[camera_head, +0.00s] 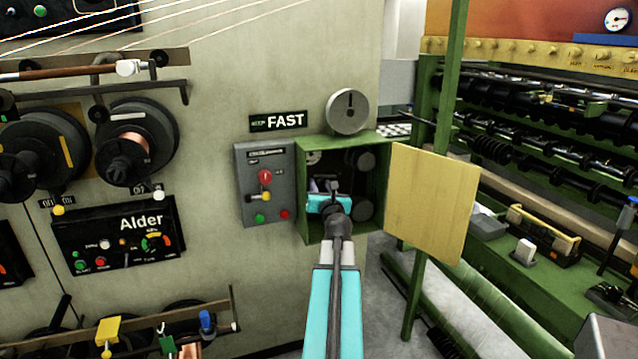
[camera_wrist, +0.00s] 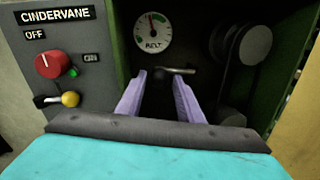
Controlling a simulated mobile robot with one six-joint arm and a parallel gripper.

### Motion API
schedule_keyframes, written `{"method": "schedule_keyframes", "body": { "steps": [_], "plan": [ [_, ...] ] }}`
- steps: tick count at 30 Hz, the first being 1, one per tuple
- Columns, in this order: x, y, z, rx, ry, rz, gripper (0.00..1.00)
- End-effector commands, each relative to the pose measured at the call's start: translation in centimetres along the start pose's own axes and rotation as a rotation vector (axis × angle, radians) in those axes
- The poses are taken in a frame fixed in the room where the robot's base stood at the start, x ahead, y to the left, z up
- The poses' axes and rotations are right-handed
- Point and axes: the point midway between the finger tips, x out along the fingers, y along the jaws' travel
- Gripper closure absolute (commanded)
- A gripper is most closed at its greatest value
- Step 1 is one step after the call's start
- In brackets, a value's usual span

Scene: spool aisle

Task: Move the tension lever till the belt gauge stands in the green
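The belt gauge (camera_wrist: 152,33) is a round white dial marked BELT at the back of the open green box (camera_head: 342,145). Its needle stands near the top, by a small green band; I cannot tell for sure whether it is inside the green. Below the gauge, a short grey bar with a dark round end (camera_wrist: 180,70) looks like the tension lever. My gripper (camera_wrist: 158,84) reaches into the box with its two lavender fingers apart. The bar's dark end shows in the gap at the fingertips, with no visible contact. In the head view my wrist hides the lever.
A grey control panel (camera_head: 264,185) marked CINDERVANE, OFF, with a red knob (camera_wrist: 48,65) and yellow-tipped lever (camera_wrist: 70,99), adjoins the box's left side. Belt pulleys (camera_wrist: 250,45) fill its right side. The yellow door (camera_head: 432,203) stands open at right.

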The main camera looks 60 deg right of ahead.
Motion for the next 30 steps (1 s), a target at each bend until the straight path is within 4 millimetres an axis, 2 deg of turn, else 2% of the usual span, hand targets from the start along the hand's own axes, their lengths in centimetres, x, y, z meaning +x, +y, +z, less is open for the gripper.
{"method": "schedule_keyframes", "body": {
  "steps": [3, 12, 25, 26, 30],
  "plan": [
    [1.3, 0.0, 0.0, -0.001, 0.000, 0.000, 0.67],
    [3.2, 0.0, 0.0, -0.002, 0.000, 0.000, 0.67],
    [3.5, 0.1, 0.0, -0.001, 0.000, 0.000, 0.67],
    [3.5, 0.1, 0.0, -0.001, 0.000, 0.000, 0.68],
    [3.5, 0.1, 0.0, -0.001, 0.000, 0.000, 0.92]
  ]
}}
